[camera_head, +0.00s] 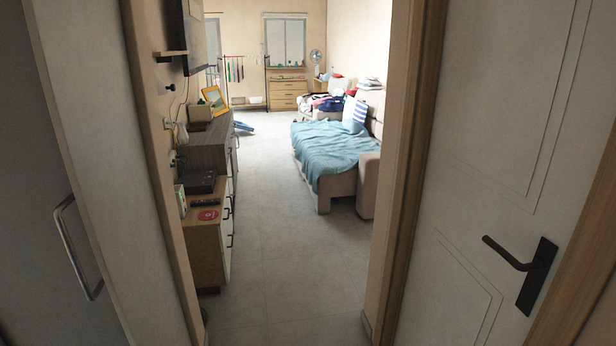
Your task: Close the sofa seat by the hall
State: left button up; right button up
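A beige sofa (367,187) stands along the right wall of the room beyond the doorway. Its near seat part (340,189) extends out into the room. A blue blanket (333,152) lies rumpled over this seat and hangs down its side. A blue and white striped pillow (354,112) leans at the sofa's back. Folded and piled clothes (325,101) lie on the farther part of the sofa. Neither of my grippers is in view.
A white door (492,190) with a black handle is close at right, and a door frame (408,150) stands beside it. A low cabinet (210,255) with drawers lines the left wall. The grey floor (285,250) between cabinet and sofa is clear. A dresser (288,93) stands at the back.

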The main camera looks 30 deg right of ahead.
aim_at(344, 184)
jog(key=i+l+z, duration=0.2)
jog(key=i, duration=0.15)
jog(key=i+l+z, duration=0.15)
jog(key=i, duration=0.2)
jog(key=i+z, duration=0.5)
jog(key=i, duration=1.9)
jog(key=i+z, duration=0.4)
jog(key=i, duration=2)
